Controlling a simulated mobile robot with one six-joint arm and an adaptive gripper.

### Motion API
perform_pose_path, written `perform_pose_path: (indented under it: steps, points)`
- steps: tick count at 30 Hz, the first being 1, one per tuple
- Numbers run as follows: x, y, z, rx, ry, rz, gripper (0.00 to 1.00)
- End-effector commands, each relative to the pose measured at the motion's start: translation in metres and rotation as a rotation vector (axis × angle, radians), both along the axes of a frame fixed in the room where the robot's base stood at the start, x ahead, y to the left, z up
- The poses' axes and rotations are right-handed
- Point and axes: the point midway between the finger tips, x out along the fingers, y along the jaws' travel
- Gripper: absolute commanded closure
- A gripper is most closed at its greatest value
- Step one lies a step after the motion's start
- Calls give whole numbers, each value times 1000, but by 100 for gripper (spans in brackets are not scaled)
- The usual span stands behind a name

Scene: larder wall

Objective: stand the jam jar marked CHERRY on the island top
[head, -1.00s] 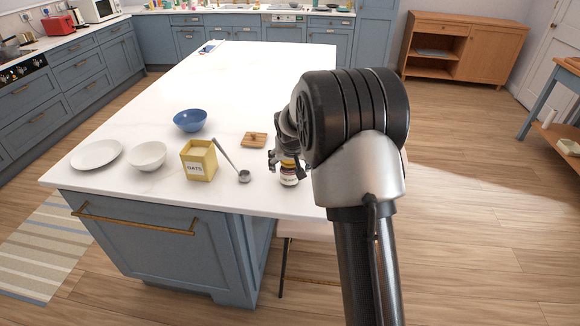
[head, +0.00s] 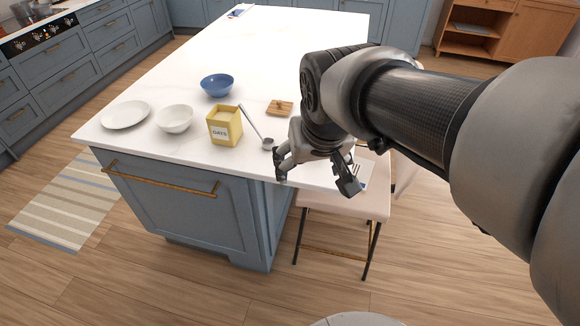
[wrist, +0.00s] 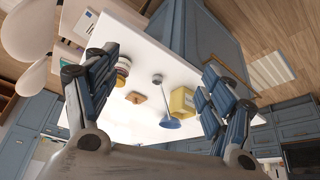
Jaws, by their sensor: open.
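My gripper (head: 315,178) is open and empty, with its fingers spread near the front right corner of the white island top (head: 290,50). In the wrist view, a small jar (wrist: 122,70) with a banded label is on the island top beside the left finger, apart from the gripper's closing space. Its lettering is too small to read there. In the head view, the jar is hidden behind my gripper and arm. The gripper also shows in the wrist view (wrist: 160,75), its two fingers at left and right.
On the island top are a white plate (head: 125,114), white bowl (head: 174,119), blue bowl (head: 217,85), yellow oats tin (head: 225,126), long-handled scoop (head: 266,143) and wooden board (head: 280,107). A pale chair (head: 340,204) stands at the island's right end.

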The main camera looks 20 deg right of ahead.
Motion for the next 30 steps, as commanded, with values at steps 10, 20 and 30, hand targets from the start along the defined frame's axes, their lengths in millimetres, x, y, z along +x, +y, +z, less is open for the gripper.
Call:
perform_pose_path:
  steps: [10,20,30]
  points:
    - [-128,38,-17,16,29,140,25]
    - [-137,40,-21,18,34,151,25]
    - [-136,40,-21,17,33,150,25]
